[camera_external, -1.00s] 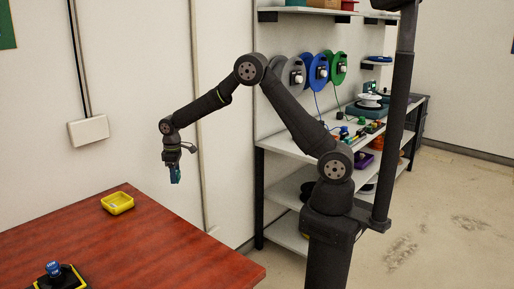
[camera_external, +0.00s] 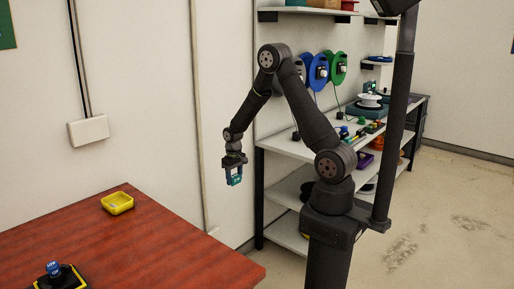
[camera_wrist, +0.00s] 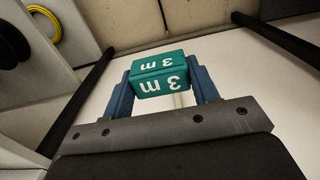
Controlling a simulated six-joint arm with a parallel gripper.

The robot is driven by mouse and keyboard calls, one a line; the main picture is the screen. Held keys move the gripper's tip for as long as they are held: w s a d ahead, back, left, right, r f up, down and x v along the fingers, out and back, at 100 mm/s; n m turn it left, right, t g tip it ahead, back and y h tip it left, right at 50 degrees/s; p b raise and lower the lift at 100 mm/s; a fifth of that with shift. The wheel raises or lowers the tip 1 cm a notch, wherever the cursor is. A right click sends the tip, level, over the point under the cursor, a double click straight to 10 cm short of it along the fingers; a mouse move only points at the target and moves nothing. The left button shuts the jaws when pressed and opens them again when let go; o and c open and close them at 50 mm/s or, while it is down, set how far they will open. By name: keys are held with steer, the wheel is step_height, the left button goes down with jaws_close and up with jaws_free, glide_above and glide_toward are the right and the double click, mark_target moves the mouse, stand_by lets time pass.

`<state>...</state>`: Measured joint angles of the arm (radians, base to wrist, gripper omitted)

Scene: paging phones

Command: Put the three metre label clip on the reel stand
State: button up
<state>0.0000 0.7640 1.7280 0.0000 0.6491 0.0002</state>
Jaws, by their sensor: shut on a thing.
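The three metre label clip (camera_wrist: 160,75) is a green block marked "3 m". It sits between the two blue fingers of my gripper (camera_wrist: 163,92) in the wrist view, and the lettering appears upside down. In the external view my gripper (camera_external: 234,167) points down, shut on the label clip (camera_external: 235,180), in the air between the red table and the shelf unit. A white reel on a teal base (camera_external: 368,104) stands farther right on the upper shelf; I cannot tell which of these is the reel stand.
The shelf unit (camera_external: 262,149) carries several small items and has a dark post at its near corner. A yellow tray (camera_external: 118,203) and a blue-knobbed item (camera_external: 54,270) stand on the red table (camera_external: 150,250). A yellow coil (camera_wrist: 44,22) shows in the wrist view.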

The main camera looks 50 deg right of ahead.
steer(key=w+a+r+n, duration=0.3)
steer(key=a, duration=0.5)
steer(key=w+a+r+n, duration=0.3)
steer(key=a, duration=0.6)
steer(key=w+a+r+n, duration=0.2)
steer(key=w+a, duration=0.1)
steer(key=a, duration=0.5)
steer(key=s+a+r+n, duration=0.2)
steer(key=a+r, duration=0.1)
steer(key=a, duration=0.5)
steer(key=s+a+r+n, duration=0.3)
steer(key=a+r, duration=0.1)
steer(key=a, duration=0.5)
steer(key=s+a+r+n, duration=0.3)
steer(key=a+r, duration=0.1)
steer(key=a, duration=0.5)
steer(key=shift+s+a+r, duration=0.15)
steer(key=shift+r, duration=0.05)
glide_above(109, 233)
step_height(109, 233, down, 7)
step_height(109, 233, down, 2)
steer(key=shift+f, duration=0.85)
steer(key=shift+f, duration=0.1)
